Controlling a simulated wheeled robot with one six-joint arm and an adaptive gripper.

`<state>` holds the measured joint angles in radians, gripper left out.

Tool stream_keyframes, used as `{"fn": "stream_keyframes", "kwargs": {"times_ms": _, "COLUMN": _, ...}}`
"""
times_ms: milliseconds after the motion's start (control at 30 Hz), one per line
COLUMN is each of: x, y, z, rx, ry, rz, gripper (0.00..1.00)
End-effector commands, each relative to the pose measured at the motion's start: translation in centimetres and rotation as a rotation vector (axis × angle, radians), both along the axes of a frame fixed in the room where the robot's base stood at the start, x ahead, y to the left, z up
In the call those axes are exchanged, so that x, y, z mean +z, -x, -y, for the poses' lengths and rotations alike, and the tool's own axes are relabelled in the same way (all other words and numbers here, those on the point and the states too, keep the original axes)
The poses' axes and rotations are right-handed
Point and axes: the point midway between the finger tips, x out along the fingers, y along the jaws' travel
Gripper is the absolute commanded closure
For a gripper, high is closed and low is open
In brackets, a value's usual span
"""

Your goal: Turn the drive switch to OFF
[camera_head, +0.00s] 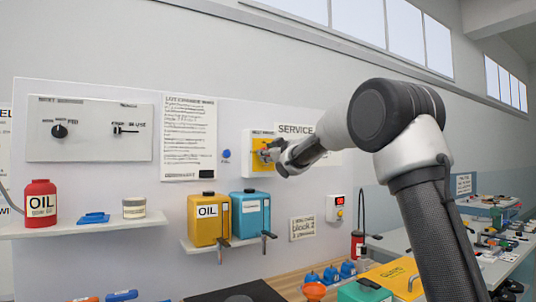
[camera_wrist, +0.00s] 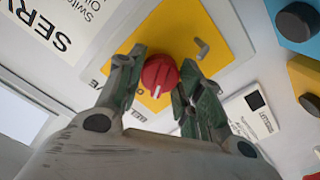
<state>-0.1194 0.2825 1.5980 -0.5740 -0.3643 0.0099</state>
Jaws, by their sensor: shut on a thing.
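The drive switch is a red round knob (camera_wrist: 160,72) with a white pointer line, on a yellow plate (camera_wrist: 205,28) in the wrist view. The pointer line points toward the bottom of that picture; the lettering near it is partly hidden. My gripper (camera_wrist: 157,80) has one finger on each side of the knob and is shut on it. In the head view, my gripper (camera_head: 270,153) is at the yellow plate (camera_head: 260,167) on the white wall box, and it hides most of the knob.
A blue button (camera_head: 226,154) is left of the switch box. Yellow (camera_head: 207,230) and blue (camera_head: 252,225) containers stand on a shelf below. A small grey hook (camera_wrist: 202,49) sticks out of the yellow plate beside the knob. A white control box (camera_head: 339,208) hangs lower right.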

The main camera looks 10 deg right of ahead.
Motion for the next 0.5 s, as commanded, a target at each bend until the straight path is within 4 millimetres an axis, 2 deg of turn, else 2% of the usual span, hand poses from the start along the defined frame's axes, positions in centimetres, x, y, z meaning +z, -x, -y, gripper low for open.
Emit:
{"fn": "stream_keyframes", "kwargs": {"times_ms": 200, "x": -0.06, "y": 0.00, "z": 0.00, "rx": 0.000, "ry": 0.084, "rz": 0.026, "gripper": 0.88}}
{"fn": "stream_keyframes", "kwargs": {"times_ms": 500, "x": -0.07, "y": 0.00, "z": 0.00, "rx": 0.000, "ry": 0.122, "rz": 0.038, "gripper": 0.88}}
